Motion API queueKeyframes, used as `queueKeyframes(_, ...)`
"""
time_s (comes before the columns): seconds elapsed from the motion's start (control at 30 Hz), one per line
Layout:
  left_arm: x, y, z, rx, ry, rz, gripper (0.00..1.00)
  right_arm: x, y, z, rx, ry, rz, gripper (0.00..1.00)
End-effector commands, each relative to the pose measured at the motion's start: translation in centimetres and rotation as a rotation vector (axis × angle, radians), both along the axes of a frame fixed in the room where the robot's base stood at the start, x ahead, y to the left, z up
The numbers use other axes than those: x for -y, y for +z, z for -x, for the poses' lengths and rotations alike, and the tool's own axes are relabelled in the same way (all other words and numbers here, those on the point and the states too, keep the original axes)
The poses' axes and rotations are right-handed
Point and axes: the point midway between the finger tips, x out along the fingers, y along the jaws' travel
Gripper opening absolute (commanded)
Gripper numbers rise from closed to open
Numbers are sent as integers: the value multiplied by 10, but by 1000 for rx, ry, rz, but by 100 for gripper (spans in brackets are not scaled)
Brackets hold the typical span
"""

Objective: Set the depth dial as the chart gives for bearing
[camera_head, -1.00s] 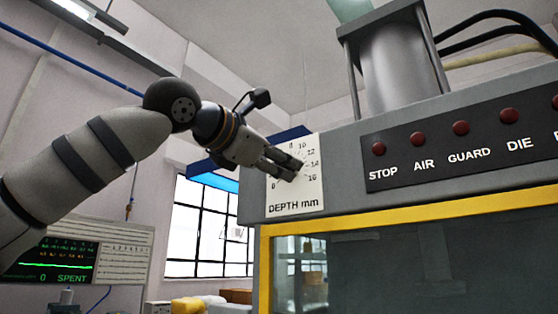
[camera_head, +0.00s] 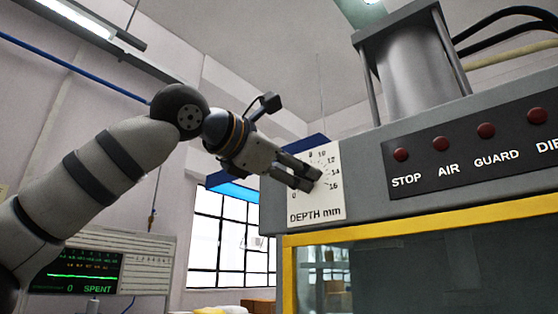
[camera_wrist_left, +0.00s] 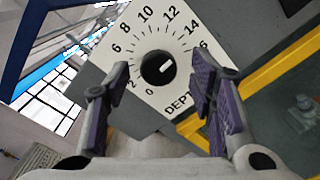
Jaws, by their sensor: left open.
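The depth dial plate (camera_head: 330,205) is white, marked DEPTH mm, and sits at the left end of the grey press. In the wrist view it fills the upper middle (camera_wrist_left: 180,42), with numbers from 0 to 16. Its round black knob (camera_wrist_left: 152,75) has a white mark pointing right and slightly up, roughly toward 16; I cannot read it exactly. My left gripper (camera_head: 308,178) is open in front of the plate, hiding most of the knob in the head view. In the wrist view its fingers (camera_wrist_left: 160,70) stand on either side of the knob; contact is not clear. My right gripper is out of view.
A row of red buttons on a black strip (camera_head: 470,160) lies right of the dial. A yellow-framed guard window (camera_head: 420,270) is below. A board with a green-trace screen (camera_head: 85,275) reading 0 SPENT and fine, unreadable print stands lower left.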

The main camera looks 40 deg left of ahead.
Motion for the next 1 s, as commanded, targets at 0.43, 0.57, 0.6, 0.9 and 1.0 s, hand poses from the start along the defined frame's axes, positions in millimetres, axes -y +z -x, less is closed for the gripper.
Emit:
queueKeyframes(0.43,-8,1,96,3,0,0,50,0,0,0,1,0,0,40)
queueKeyframes(0.57,-8,1,99,3,1,1,50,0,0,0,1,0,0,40)
queueKeyframes(0.6,-8,1,99,3,1,0,50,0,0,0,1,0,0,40)
queueKeyframes(0.9,-8,1,98,3,0,0,50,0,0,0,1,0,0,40)
queueKeyframes(1.0,-8,1,99,4,1,0,50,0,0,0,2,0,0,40)
